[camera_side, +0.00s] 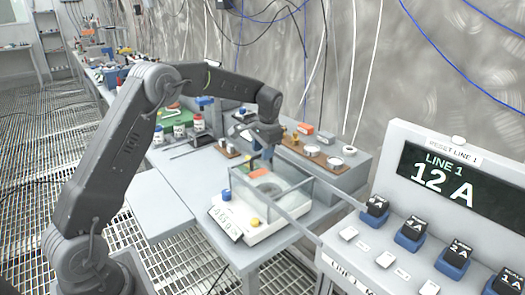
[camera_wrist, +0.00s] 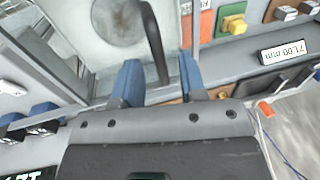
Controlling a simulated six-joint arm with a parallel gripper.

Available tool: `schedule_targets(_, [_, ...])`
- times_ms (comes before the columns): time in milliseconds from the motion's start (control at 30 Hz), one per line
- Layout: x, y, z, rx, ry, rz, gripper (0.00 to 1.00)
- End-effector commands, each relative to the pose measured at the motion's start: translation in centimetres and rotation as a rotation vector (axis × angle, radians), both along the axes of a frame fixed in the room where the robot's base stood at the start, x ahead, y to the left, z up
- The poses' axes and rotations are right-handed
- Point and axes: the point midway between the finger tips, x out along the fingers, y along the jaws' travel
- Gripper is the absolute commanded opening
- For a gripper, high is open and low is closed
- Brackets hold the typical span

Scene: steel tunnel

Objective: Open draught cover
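The draught cover is a clear glass-walled box (camera_side: 283,202) on a white balance (camera_side: 262,232) on the bench; it looks closed, though its top is hard to make out. My gripper (camera_side: 265,156) points down at the back edge of the box. In the wrist view, my gripper (camera_wrist: 160,77) has its two blue fingers apart. A dark curved bar (camera_wrist: 153,40), which looks like the cover's handle, passes between them with a gap to each side. A round grey pan (camera_wrist: 119,20) shows beyond the fingers. Whether the fingertips touch the cover cannot be told.
A wooden tray (camera_side: 322,160) with small parts lies behind the balance. A large panel (camera_side: 440,190) reading "LINE 1 12 A" stands at the right, with several blue-based switches. A readout (camera_wrist: 286,51) of 71.00 mm shows near the fingers. The bench's left part (camera_side: 185,190) is clear.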

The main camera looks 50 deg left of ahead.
Motion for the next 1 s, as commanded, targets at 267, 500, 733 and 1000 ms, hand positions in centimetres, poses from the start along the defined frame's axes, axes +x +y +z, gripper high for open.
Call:
schedule_targets(267, [-0.01,0.10,-0.43,0.000,0.000,0.001,0.38])
schedule_targets(500, [-0.01,0.09,-0.40,0.000,0.000,0.001,0.22])
schedule_targets(733, [-0.01,0.09,-0.38,0.000,0.000,0.000,0.00])
schedule_targets(1000, [-0.01,0.08,-0.36,0.000,0.000,0.001,0.00])
